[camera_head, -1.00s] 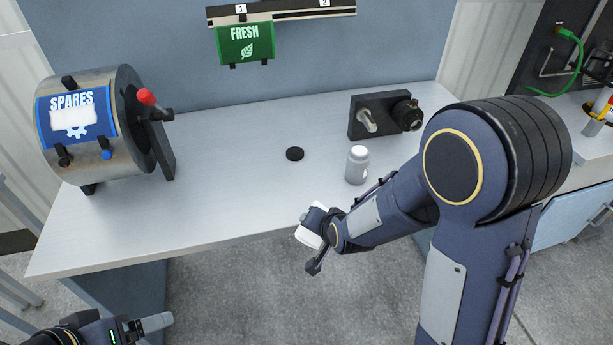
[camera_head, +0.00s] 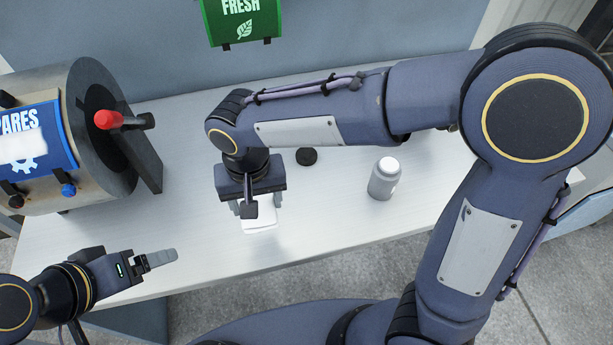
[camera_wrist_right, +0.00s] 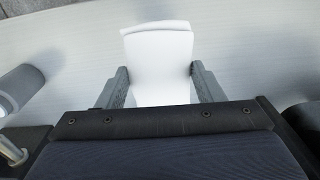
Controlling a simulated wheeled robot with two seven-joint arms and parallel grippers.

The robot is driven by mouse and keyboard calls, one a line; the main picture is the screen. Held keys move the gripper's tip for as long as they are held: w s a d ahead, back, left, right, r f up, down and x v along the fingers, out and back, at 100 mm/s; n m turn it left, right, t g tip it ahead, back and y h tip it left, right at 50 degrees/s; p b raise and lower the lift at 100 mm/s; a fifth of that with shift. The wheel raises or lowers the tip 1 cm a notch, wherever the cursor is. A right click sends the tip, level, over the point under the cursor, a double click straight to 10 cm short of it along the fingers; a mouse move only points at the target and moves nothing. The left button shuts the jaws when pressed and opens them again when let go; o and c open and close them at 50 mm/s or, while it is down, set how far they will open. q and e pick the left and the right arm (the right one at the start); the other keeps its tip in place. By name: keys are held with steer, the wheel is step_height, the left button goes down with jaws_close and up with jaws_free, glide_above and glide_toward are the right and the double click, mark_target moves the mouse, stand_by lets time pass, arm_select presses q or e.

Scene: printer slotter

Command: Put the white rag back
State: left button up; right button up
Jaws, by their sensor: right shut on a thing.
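The white rag (camera_head: 258,221) is between the fingers of my right gripper (camera_head: 256,203), which points down over the front part of the light table (camera_head: 200,238). In the right wrist view the rag (camera_wrist_right: 160,50) is a flat, folded white piece between the two grey fingers of the gripper (camera_wrist_right: 159,88). I cannot tell whether its lower edge touches the table. My left gripper (camera_head: 160,259) is at the lower left by the table's front edge, seen side-on and holding nothing visible.
A drum with a blue SPARES sign (camera_head: 35,140) and red-knobbed crank (camera_head: 107,120) stands left. A black disc (camera_head: 307,156) and grey bottle with white cap (camera_head: 384,178) are right of the gripper. A green FRESH sign (camera_head: 240,20) hangs behind. The table's front left is clear.

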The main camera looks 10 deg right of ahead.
steer(key=shift+w+d+r, duration=0.1)
steer(key=shift+w+r, duration=0.05)
steer(key=shift+r, duration=0.2)
steer(key=w+d+f+p, duration=0.2)
steer(key=w+d+f, duration=0.2)
steer(key=d, duration=0.4)
glide_above(313, 203)
steer(key=a, duration=0.1)
steer(key=f, duration=0.4)
steer(key=shift+s, duration=0.4)
steer(key=shift+w+d+f+p, duration=0.25)
steer(key=shift+f+p, duration=0.1)
steer(key=shift+f, duration=0.1)
steer(key=shift+w+d+f, duration=0.1)
steer(key=shift+d+f, duration=0.05)
steer(key=shift+f, duration=0.85)
steer(key=shift+d+f, duration=0.15)
steer(key=shift+f, duration=0.8)
steer(key=o, duration=0.9)
steer(key=shift+r, duration=0.1)
